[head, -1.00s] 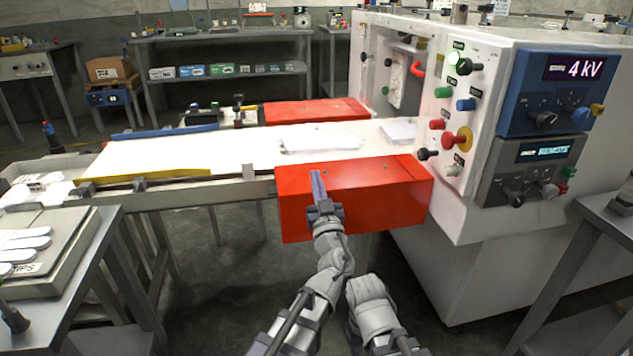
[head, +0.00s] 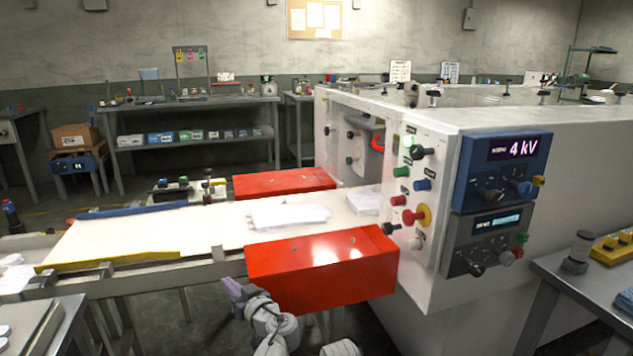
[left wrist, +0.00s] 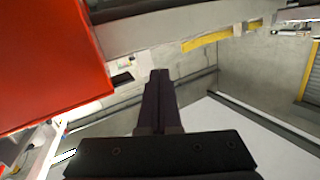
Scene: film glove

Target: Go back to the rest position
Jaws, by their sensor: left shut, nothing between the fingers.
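My left gripper (head: 236,290) shows at the bottom of the head view, low in front of the conveyor and at the left end of the front red box (head: 320,268). In the left wrist view its dark fingers (left wrist: 160,78) are together with nothing between them. The red box (left wrist: 45,60) fills the upper left of that view, apart from the fingers. A pale rounded part of my arm shows at the bottom edge of the head view. My right gripper cannot be made out.
The white conveyor (head: 150,232) carries flat white gloves (head: 288,215) toward the machine (head: 420,270) with dials and a 4 kV display. A second red box (head: 284,183) sits on the far side. Benches stand at lower left (head: 40,335) and right (head: 600,290). Floor shows below the conveyor.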

